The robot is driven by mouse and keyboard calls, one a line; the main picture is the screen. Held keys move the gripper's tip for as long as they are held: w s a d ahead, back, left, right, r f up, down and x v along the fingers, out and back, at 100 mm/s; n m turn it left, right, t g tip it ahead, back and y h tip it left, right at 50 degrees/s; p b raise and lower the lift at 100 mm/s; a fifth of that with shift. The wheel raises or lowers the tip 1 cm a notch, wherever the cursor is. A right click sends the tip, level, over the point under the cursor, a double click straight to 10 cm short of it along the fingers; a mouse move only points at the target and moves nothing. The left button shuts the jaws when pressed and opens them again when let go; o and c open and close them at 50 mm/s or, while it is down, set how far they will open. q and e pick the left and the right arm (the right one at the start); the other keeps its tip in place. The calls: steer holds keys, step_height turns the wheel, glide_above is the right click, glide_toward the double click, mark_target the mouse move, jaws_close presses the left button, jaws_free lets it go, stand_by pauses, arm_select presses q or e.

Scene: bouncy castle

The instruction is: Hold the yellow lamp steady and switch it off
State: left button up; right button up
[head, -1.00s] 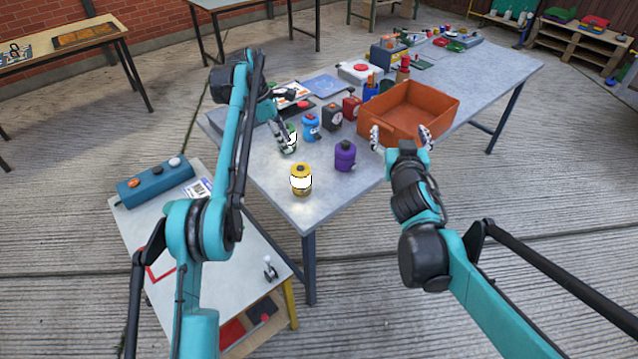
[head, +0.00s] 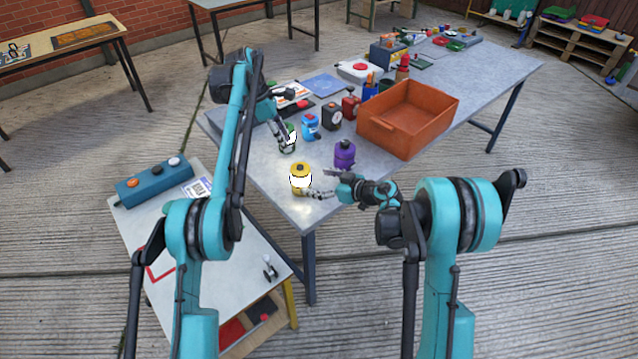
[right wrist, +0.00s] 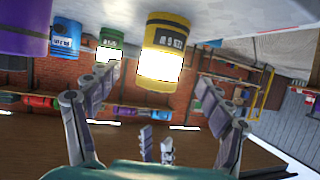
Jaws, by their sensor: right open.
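The yellow lamp (head: 300,169) stands upright near the close corner of the grey table, its band glowing white. It also shows in the right wrist view (right wrist: 165,40), which looks upside down. My right gripper (head: 325,184) is open, just right of the lamp and low by the table. In the wrist view the lamp lies ahead between its spread fingers (right wrist: 155,110), with no grip on it. My left gripper (head: 285,136) is at a green lamp (head: 288,147), which also glows; its fingers are too small to tell open from shut.
A purple lamp (head: 344,153) stands just behind my right gripper. An orange crate (head: 425,135) fills the table's right part. Bare tabletop (head: 265,165) lies left of the yellow lamp.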

mark_target(302, 180)
steer(key=shift+w+a+f, duration=0.1)
steer(key=shift+a+f, duration=0.1)
steer(key=shift+f, duration=0.2)
steer(key=x, duration=0.7)
steer(key=shift+a, duration=0.1)
steer(key=c, duration=1.3)
arm_select(q)
steer(key=shift+c, duration=0.5)
arm_select(e)
steer(key=shift+c, duration=1.4)
arm_select(q)
jaws_close()
